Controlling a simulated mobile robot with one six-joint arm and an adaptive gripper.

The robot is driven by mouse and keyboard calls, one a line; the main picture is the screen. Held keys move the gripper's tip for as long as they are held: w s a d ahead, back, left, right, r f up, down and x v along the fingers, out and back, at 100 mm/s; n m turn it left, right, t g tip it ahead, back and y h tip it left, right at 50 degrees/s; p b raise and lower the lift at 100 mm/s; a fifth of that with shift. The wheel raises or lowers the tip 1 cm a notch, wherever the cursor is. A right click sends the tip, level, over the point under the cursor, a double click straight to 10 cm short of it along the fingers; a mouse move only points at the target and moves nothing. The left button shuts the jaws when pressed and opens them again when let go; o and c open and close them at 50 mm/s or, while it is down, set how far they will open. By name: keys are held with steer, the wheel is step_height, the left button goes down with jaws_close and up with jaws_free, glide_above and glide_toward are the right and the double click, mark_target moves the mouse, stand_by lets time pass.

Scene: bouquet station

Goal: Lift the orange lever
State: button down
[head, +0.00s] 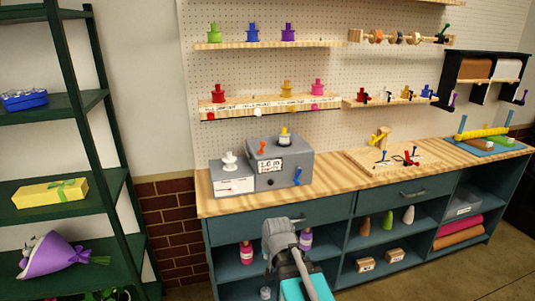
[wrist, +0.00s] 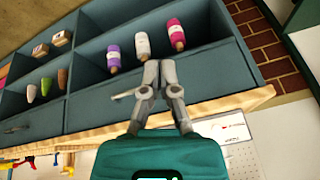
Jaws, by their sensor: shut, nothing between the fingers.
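The orange lever (head: 262,146) is a small handle on the upper left of the grey control box (head: 292,158), which stands on the left part of the wooden counter. It is upright or slightly tilted in the head view; I cannot tell exactly. A blue lever (head: 297,175) sits on the same box, lower right. My gripper (wrist: 164,66) is shut and empty in the wrist view, in front of the cabinet. In the head view my arm is low before the counter, apart from the box. The orange lever is not visible in the wrist view.
A smaller grey box with a white knob (head: 229,159) stands left of the control box. Pegboard shelves (head: 268,44) with coloured pieces are above. A wooden board (head: 390,159) with small tools lies to the right. Cabinet drawers and bottles (wrist: 143,44) are below the counter.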

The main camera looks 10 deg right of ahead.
mark_target(262, 146)
steer(key=w+d+r+m+t+b, duration=0.1)
steer(key=w+r+m+t+b, duration=0.2)
steer(key=w, duration=0.4)
steer(key=w+d+r+m+t, duration=0.1)
steer(key=w+r+m+t, duration=0.3)
steer(key=w, duration=0.4)
steer(key=w+d+r+m+t+h+b, duration=0.3)
steer(key=w+d+r+m+t+h, duration=0.1)
steer(key=r+m+t, duration=0.6)
steer(key=shift+w+d+m+h+b, duration=0.4)
steer(key=shift+w+d, duration=0.4)
steer(key=shift+d, duration=0.35)
steer(key=shift+w, duration=0.1)
steer(key=a+p+x, duration=0.2)
steer(key=p+x, duration=0.3)
steer(key=x, duration=0.7)
steer(key=shift+w+a+r, duration=0.4)
steer(key=shift+w, duration=0.05)
